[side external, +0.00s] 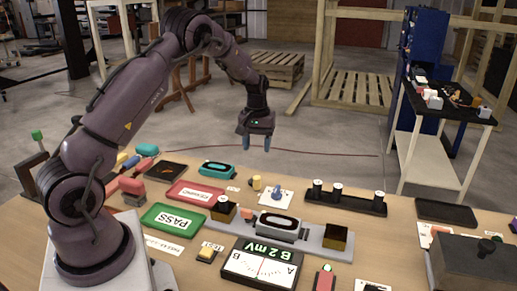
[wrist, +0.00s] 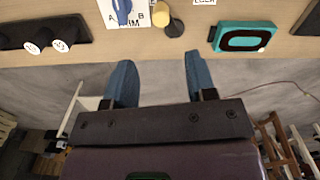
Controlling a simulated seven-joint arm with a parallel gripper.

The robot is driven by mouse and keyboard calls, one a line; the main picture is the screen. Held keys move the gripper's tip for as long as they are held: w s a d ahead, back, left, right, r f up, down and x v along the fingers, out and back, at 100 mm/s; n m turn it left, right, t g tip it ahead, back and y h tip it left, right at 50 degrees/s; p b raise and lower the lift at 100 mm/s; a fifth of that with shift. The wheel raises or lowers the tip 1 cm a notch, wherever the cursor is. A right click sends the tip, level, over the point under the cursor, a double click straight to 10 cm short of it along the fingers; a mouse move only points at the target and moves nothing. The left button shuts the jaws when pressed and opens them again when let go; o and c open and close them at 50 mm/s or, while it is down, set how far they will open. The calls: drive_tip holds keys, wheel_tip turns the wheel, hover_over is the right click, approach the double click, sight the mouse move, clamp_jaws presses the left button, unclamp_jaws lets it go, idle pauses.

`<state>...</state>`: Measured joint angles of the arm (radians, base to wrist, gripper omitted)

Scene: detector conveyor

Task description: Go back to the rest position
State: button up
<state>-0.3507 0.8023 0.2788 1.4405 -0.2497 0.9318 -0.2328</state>
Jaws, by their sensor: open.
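My gripper (side external: 256,143) hangs in the air above the far edge of the table, its blue fingers pointing down. In the wrist view, my gripper (wrist: 160,72) has its two fingers apart with nothing between them. The wooden table (side external: 335,240) lies below and in front of it. A teal device (side external: 218,170) lies on the table near the gripper and shows in the wrist view (wrist: 244,37). A grey device with a black window (side external: 279,226) sits on the conveyor (side external: 312,237).
A green PASS tray (side external: 173,219) and a red tray (side external: 194,192) lie left of the conveyor. A black rack (side external: 346,202) with several dark posts stands at the back right. The air around the gripper is clear.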

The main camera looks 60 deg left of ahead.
drive_tip(key=s+d+r+m+t, duration=0.2)
drive_tip(key=s+d+r+m, duration=0.3)
drive_tip(key=s+d+r, duration=0.5)
drive_tip(key=s+d+r+m+t, duration=0.3)
drive_tip(key=s+d+r+m, duration=0.2)
drive_tip(key=s+d+r, duration=0.5)
drive_tip(key=s+d, duration=0.2)
drive_tip(key=d, duration=0.2)
drive_tip(key=shift+s+d+m+t, duration=0.15)
drive_tip(key=shift+d+m+t, duration=0.15)
drive_tip(key=shift+d, duration=0.05)
